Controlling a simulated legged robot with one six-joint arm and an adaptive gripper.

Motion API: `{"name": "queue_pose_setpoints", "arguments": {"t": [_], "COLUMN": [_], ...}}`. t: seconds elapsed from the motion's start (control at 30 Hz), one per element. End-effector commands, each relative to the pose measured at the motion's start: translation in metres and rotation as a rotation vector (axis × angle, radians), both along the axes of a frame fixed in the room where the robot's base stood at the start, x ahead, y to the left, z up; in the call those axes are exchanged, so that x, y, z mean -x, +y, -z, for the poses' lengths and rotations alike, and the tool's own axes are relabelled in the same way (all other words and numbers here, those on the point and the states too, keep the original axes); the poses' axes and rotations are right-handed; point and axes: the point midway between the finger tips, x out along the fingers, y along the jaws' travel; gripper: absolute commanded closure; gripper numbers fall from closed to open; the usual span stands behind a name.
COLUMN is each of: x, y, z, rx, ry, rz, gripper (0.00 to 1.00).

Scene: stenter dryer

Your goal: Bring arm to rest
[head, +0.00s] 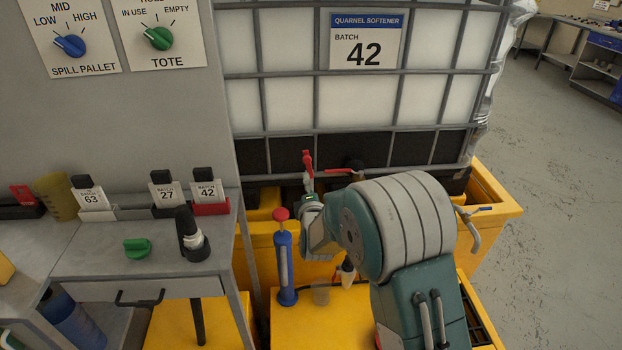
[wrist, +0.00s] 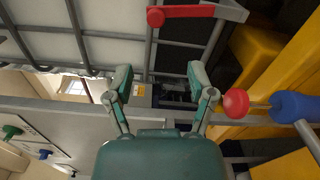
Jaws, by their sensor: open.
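My arm is teal and grey and folded at the lower middle of the head view, in front of the caged tote (head: 355,95). Its wrist end is by the tote's red-handled valve (head: 308,165), right of a blue hand pump (head: 284,262) with a red knob. The arm hides most of my gripper in the head view. In the wrist view my gripper (wrist: 162,86) is open, its two teal fingers wide apart with nothing between them. The pump's red knob (wrist: 235,103) shows just right of the right finger. A red handle (wrist: 182,12) shows above the fingers.
Yellow spill pallets (head: 495,215) surround the tote base. A small bottle (head: 347,270) stands left of my arm. Open floor (head: 555,180) lies at right.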

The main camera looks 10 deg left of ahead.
Motion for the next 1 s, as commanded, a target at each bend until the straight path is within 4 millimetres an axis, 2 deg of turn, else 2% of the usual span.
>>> {"name": "queue_pose_setpoints", "arguments": {"t": [0.17, 0.47, 0.77, 1.0], "x": [0.0, 0.016, 0.052, 0.092], "y": [-0.003, -0.035, -0.074, -0.105], "z": [-0.004, -0.047, -0.084, -0.106], "rx": [-0.015, -0.23, -0.47, -0.654], "ry": [0.011, 0.189, 0.395, 0.549], "rz": [0.001, 0.015, 0.077, 0.164], "gripper": [0.29, 0.29, 0.29, 0.29]}}
